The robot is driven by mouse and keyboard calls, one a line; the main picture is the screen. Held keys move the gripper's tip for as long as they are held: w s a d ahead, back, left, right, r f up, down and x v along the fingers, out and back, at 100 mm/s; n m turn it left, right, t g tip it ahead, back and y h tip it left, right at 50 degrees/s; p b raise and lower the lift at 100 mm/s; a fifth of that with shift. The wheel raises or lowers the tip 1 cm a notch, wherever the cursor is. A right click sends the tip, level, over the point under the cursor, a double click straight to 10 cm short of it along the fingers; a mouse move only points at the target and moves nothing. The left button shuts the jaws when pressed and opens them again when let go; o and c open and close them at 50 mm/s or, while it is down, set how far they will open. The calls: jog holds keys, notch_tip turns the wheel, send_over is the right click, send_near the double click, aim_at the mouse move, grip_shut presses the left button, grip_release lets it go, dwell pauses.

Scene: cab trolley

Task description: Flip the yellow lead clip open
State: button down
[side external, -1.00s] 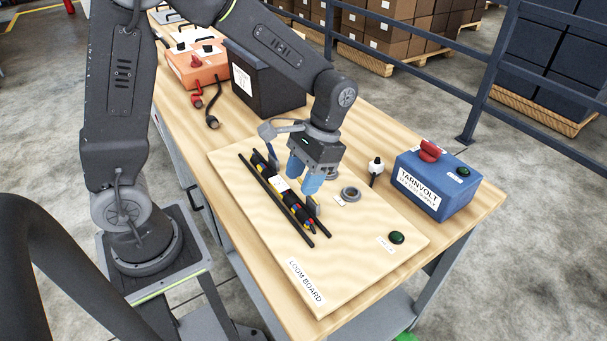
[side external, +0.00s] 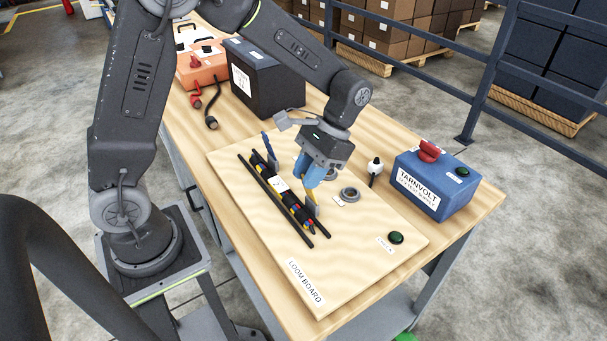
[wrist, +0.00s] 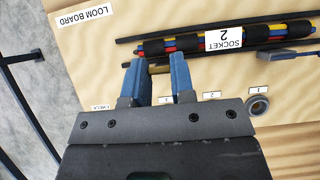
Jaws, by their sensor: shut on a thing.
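The loom (side external: 289,200) is a dark bundle with coloured leads, held between black rails on the loom board. My gripper (side external: 309,186) is low over its near right end, tilted, with blue fingers.
A grey ring (side external: 350,194) and a green button (side external: 396,237) are on the board (side external: 345,250). A blue Tarnvolt box (side external: 436,184) stands at right, a black box (side external: 264,78) behind.

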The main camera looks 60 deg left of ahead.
jog(key=shift+w+g, duration=0.5)
jog(key=shift+g, duration=0.2)
jog(key=c, duration=1)
grip_release()
jog(key=shift+o, duration=0.2)
jog(key=shift+r, duration=0.15)
jog(key=v, duration=1.3)
jog(key=shift+w+r, duration=0.25)
jog(key=s+a+r+t, duration=0.1)
jog(key=s+r+t, duration=0.45)
jog(key=s, duration=0.45)
jog(key=s+a+f+t, duration=0.1)
jog(key=s+f+t, duration=0.2)
jog(key=s+t, duration=0.4)
jog(key=s, duration=0.3)
jog(key=shift+s+f+t, duration=0.35)
jog(key=shift+f, duration=0.05)
